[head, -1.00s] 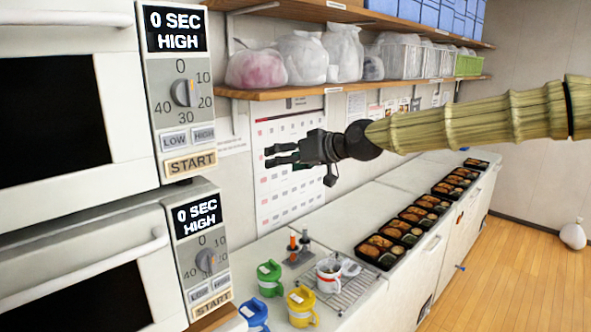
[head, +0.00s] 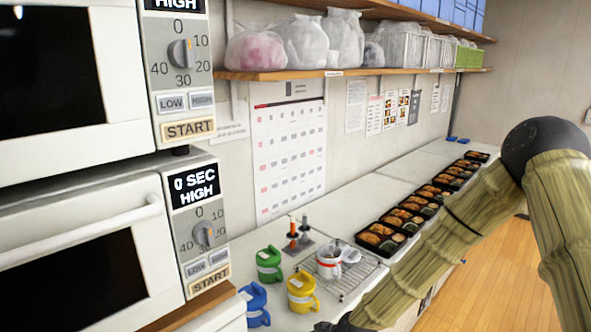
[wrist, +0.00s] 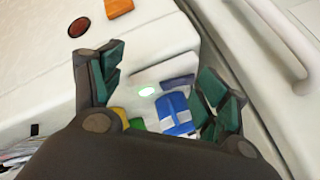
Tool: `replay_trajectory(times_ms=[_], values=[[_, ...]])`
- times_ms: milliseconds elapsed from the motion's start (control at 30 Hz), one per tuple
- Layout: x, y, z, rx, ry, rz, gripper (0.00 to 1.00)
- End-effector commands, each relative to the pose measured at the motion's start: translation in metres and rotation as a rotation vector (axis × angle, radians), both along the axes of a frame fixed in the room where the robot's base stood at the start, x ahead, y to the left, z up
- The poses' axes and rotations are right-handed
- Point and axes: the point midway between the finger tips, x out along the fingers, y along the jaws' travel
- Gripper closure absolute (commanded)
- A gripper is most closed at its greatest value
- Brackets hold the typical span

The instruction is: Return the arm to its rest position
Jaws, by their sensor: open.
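My gripper (wrist: 160,92) is open in the wrist view, its two green-padded fingers spread wide with nothing held between them. A blue-lidded mug (wrist: 177,112) shows beyond the fingers, with parts of yellow and green ones beside it; I see no contact. In the head view, my arm bends at the right and slants down to the bottom edge, where a dark wrist part shows. The gripper's fingers are out of that view.
Blue (head: 256,302), green (head: 269,264) and yellow (head: 301,292) mugs stand on the counter by a wire rack (head: 350,285) holding a white-and-red cup (head: 329,262). Two stacked microwaves (head: 75,235) are at the left. Several bento trays (head: 381,238) line the counter. Bags (head: 305,42) fill the shelf above.

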Motion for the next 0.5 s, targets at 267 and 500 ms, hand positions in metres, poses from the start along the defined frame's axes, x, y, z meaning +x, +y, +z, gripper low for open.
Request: replay_trajectory(times_ms=[267,500], values=[[-0.103,-0.05,-0.117,-0.122,0.16,-0.067,0.25],[-0.202,-0.109,-0.192,-0.261,0.283,-0.13,0.25]])
